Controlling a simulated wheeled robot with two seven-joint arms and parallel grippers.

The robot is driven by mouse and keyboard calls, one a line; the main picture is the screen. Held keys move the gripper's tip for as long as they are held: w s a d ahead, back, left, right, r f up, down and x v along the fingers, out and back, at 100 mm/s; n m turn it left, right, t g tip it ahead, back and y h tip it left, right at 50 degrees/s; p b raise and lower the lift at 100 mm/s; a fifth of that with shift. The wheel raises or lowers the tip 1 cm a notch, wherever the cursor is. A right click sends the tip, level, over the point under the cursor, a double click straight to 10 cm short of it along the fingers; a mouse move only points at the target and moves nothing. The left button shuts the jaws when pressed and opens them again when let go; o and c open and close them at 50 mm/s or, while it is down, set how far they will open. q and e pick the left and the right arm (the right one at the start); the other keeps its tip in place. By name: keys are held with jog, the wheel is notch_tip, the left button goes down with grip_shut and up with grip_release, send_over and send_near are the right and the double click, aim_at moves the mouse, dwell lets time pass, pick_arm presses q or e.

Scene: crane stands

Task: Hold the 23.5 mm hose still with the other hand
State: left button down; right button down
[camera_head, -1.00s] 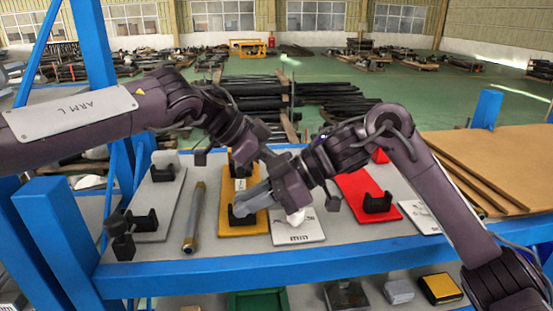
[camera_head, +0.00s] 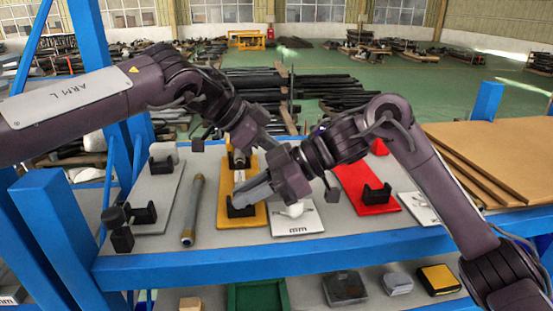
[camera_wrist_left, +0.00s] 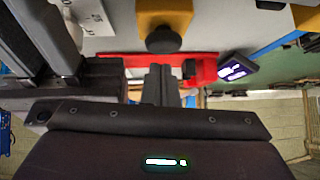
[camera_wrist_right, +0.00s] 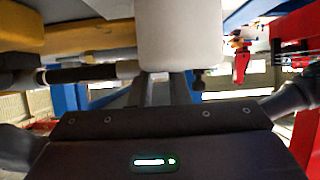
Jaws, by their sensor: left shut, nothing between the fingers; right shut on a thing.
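The yellow stand (camera_head: 226,186) lies mid-shelf with a black cradle at each end. A short grey length (camera_head: 239,158) shows in its far cradle; it looks like the hose, but its size cannot be read. My right gripper (camera_head: 243,203) is shut at the near cradle, apparently on the hose; the grip itself is hidden. In the right wrist view a dark rod with a pale collar (camera_wrist_right: 127,69) runs up to the fingers. A white upright piece (camera_wrist_right: 180,35) covers the fingertips. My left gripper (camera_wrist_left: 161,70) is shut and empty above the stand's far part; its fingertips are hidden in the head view.
A loose grey tube with brass ends (camera_head: 194,208) lies left of the yellow stand. A grey stand (camera_head: 155,195) is further left, a red stand (camera_head: 362,190) to the right. The blue shelf edge (camera_head: 270,258) runs in front.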

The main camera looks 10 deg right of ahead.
jog(key=shift+s+a, duration=0.1)
jog(key=shift+s, duration=0.05)
pick_arm(q)
jog(key=v, duration=1.1)
jog(key=shift+d+r, duration=0.35)
jog(key=shift+r, duration=0.05)
pick_arm(e)
jog(key=c, duration=1.3)
grip_release()
jog(key=shift+d, duration=0.2)
